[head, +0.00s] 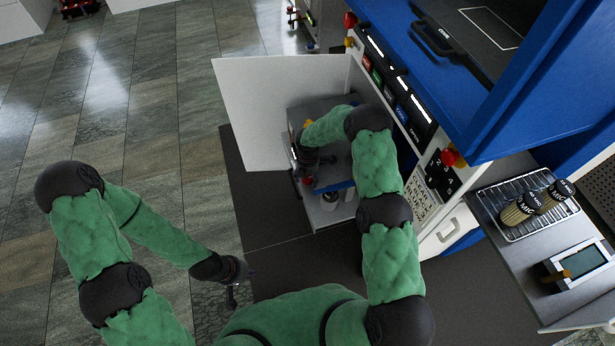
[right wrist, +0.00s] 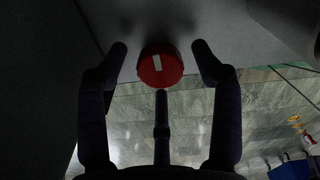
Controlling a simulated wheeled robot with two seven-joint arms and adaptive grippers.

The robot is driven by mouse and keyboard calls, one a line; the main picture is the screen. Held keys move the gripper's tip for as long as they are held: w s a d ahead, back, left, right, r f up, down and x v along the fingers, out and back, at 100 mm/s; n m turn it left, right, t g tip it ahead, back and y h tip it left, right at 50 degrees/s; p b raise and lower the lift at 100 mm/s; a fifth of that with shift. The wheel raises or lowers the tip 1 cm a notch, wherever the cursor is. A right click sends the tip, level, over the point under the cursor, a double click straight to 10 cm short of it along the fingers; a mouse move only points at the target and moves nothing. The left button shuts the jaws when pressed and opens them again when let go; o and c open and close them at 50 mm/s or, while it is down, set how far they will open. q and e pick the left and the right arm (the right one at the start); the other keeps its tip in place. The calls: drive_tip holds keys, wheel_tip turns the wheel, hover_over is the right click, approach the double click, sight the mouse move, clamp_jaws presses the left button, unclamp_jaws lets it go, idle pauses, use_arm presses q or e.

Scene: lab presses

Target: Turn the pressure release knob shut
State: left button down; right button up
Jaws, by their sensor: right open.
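The red round knob with a white mark (right wrist: 160,66) sits on a grey surface in the right wrist view. It lies between the tips of my right gripper (right wrist: 160,72), which is open around it, with a gap visible on each side. A third dark finger points up just below the knob. In the head view a small red spot, likely the knob (head: 309,181), shows just below my right gripper (head: 312,166) inside the press bay. My left gripper (head: 235,287) hangs low at the left, away from the press; its fingers are too small to judge.
A white open door panel (head: 275,105) stands left of the bay. A blue cabinet (head: 395,30) with a button panel is at the right. A wire rack (head: 515,200) holds jars beside a small screen device (head: 580,262). The floor at left is clear.

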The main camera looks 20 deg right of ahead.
drive_tip(key=c, duration=1.2)
drive_tip(key=shift+o, duration=0.2)
drive_tip(key=shift+m, duration=0.3)
drive_tip(key=m+b, duration=0.2)
drive_tip(key=m, duration=0.1)
drive_tip(key=shift+f+m, duration=0.1)
drive_tip(key=shift+m, duration=0.2)
drive_tip(key=m+b, duration=0.1)
drive_tip(key=m, duration=0.3)
drive_tip(key=shift+m, duration=0.3)
drive_tip(key=m+b, duration=0.1)
drive_tip(key=m, duration=0.3)
drive_tip(key=shift+m+b, duration=0.3)
drive_tip(key=shift+b, duration=0.1)
drive_tip(key=shift+m+b, duration=0.55)
drive_tip(key=shift+m, duration=1.65)
